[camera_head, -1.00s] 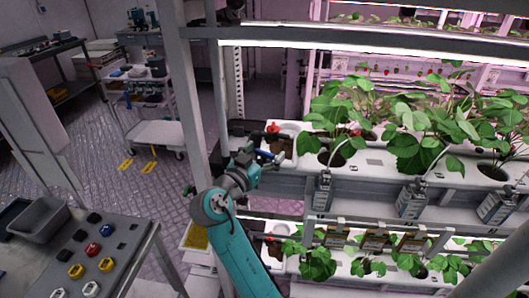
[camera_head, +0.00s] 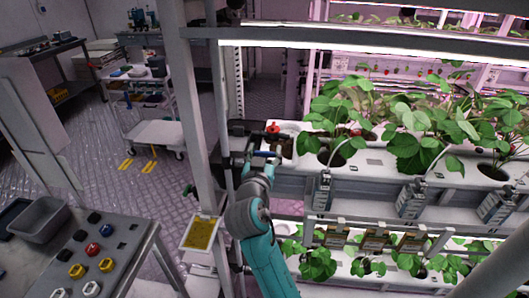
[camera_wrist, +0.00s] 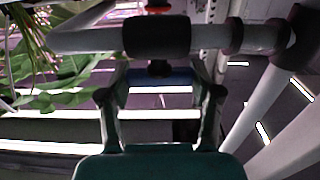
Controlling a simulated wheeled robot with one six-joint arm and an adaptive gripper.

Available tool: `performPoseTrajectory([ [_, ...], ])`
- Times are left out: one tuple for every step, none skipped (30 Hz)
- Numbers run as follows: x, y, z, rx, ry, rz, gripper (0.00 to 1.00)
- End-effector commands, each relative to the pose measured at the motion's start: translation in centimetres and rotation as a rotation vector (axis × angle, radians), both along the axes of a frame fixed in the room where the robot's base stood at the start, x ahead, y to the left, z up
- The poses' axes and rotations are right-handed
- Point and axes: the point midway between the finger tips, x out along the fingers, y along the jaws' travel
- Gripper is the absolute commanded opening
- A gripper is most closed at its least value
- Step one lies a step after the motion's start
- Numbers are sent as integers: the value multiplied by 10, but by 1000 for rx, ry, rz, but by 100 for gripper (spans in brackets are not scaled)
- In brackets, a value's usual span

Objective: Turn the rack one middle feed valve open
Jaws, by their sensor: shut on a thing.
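The middle feed valve of the near rack shows a blue lever handle (camera_head: 266,154) at the left end of the middle shelf, below a red knob (camera_head: 273,128). My gripper (camera_head: 262,161) is at the blue handle, reaching up from below. In the wrist view, the blue handle (camera_wrist: 160,77) lies crosswise between the two fingers of my gripper (camera_wrist: 162,92), which is shut on it. The black valve body (camera_wrist: 157,37) and its grey pipe (camera_wrist: 85,42) are just beyond. The finger contact is partly hidden in the head view.
The rack's upright post (camera_head: 192,110) stands close left of my arm. Strawberry plants (camera_head: 410,130) fill the shelf to the right. A yellow sticky card (camera_head: 201,234) hangs at the lower left.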

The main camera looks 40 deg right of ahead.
Motion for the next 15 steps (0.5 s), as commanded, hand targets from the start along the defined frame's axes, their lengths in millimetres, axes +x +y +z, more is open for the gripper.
performPoseTrajectory([
  [-1, -1, -1, 1, 1, 11, 29],
  [-1, -1, 0, 0, 0, 18, 29],
  [0, 0, 0, 1, -1, 26, 29],
  [0, 0, 0, 1, -1, 29, 29],
  [0, 0, 0, 1, -1, 31, 29],
  [0, 0, 0, 0, 0, 32, 29],
  [0, 0, 0, -1, -1, 33, 29],
  [0, 0, 0, 0, 0, 32, 29],
  [0, 0, 0, 0, 0, 32, 29],
  [0, 0, 0, 0, 0, 32, 29],
  [0, 0, 0, 0, 0, 32, 29],
  [0, 0, 0, 0, 0, 32, 29],
  [0, 1, 0, 0, 0, 32, 29],
  [0, 1, 0, 0, 0, 32, 71],
  [0, 1, 0, 0, 0, 32, 81],
])
